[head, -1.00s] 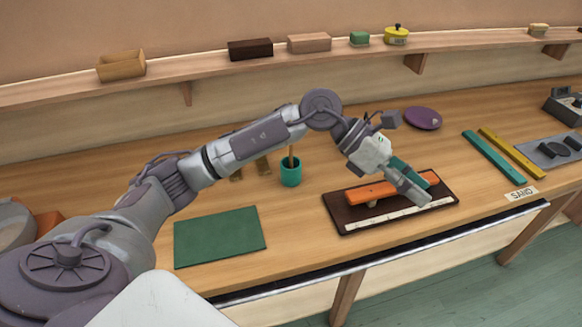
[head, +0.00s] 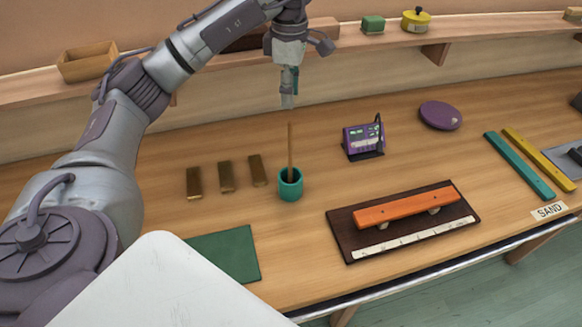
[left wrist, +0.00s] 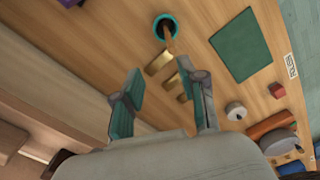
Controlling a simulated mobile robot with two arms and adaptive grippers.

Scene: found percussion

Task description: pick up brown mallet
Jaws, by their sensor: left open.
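The brown mallet (head: 290,146) stands upright in a teal cup (head: 291,188) on the bench; its thin brown stick rises above the rim and its lower end is hidden in the cup. My left gripper (head: 287,101) is above the stick's top in the head view, pointing down, apart from it. In the left wrist view, my left gripper (left wrist: 163,105) has its teal fingers spread and empty. The teal cup (left wrist: 157,24) and the mallet's stick (left wrist: 168,41) show there beyond the fingertips. My right gripper is not in view.
Several brass bars (head: 226,177) lie left of the cup, with a green mat (head: 228,254) in front. A purple device (head: 363,139) and an orange bar (head: 405,207) on a dark board (head: 350,244) are to the right. A wall shelf (head: 345,46) runs behind.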

